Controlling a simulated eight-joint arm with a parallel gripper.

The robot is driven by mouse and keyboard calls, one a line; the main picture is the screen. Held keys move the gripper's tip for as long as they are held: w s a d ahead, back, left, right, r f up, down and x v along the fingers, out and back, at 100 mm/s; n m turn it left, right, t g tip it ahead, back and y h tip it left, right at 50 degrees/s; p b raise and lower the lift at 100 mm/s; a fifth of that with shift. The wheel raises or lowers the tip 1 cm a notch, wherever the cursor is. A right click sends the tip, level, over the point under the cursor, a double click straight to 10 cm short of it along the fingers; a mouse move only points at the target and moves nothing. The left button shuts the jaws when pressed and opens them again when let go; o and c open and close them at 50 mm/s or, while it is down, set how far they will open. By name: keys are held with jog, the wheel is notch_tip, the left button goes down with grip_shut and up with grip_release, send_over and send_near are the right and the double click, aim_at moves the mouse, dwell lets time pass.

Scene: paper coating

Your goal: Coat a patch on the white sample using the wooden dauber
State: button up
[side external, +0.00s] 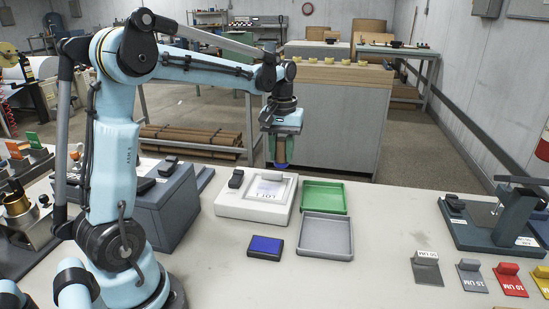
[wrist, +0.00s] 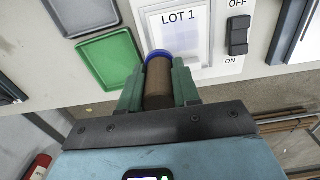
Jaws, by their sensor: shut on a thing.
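My gripper (side external: 281,150) is shut on the wooden dauber (wrist: 158,82), a brown cylinder with a blue tip, held between green fingers. In the side view the dauber's blue tip (side external: 281,165) points down, above the back edge of the white device. The white sample (side external: 268,190), labelled LOT 1, lies in the device's framed window. I cannot tell the exact gap between tip and device. A blue pad (side external: 266,246) in a dark case lies in front of the device.
The white device (side external: 231,208) has a black OFF/ON switch (wrist: 238,35). A green tray (side external: 324,197) and a grey tray (side external: 326,236) stand to its right. A dark grey box (side external: 174,208) is at left, and a dark press (side external: 494,222) at right. The front middle bench is clear.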

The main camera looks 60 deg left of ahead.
jog(key=shift+w+a+f, duration=0.1)
jog(key=shift+f, duration=3.05)
jog(key=shift+a+f, duration=0.1)
jog(key=shift+f, duration=0.75)
jog(key=shift+s+a, duration=0.6)
jog(key=shift+s, duration=0.1)
jog(key=shift+s+a, duration=1.85)
jog(key=shift+w+d, duration=2.5)
jog(key=shift+d, duration=0.25)
jog(key=shift+s+a, duration=2.45)
jog(key=shift+s, duration=0.15)
jog(key=shift+w+d, duration=2.5)
jog(key=shift+r, duration=4)
